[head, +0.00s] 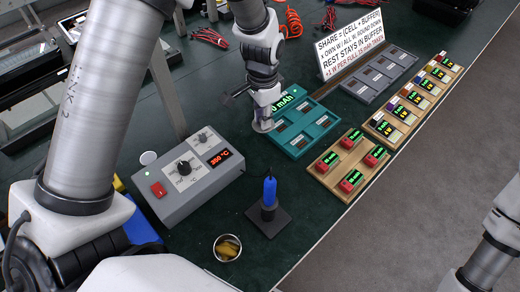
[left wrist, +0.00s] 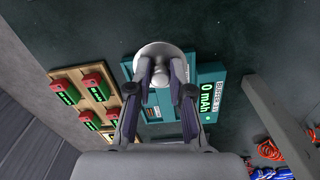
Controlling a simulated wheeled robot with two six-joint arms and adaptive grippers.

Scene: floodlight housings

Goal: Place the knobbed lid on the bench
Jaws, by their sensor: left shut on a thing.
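The knobbed lid (left wrist: 160,50) is a pale round disc in the left wrist view, with its knob between my left gripper's fingers (left wrist: 161,76). In the head view my left gripper (head: 264,108) points down at the left edge of the teal buffer tray (head: 328,130), with the pale lid (head: 262,127) under its tips. The gripper is shut on the knob, and the lid is partly hidden by the fingers. Whether the lid touches the surface below, I cannot tell. The dark green bench (head: 215,100) lies below. My right gripper is out of view.
A grey station reading 350 °C (head: 195,180) stands at left, with a blue-handled tool in its stand (head: 268,222) and a small round cup (head: 227,247) in front. Wooden trays (head: 325,176) with green-lit cells and a white sign (head: 350,45) stand right.

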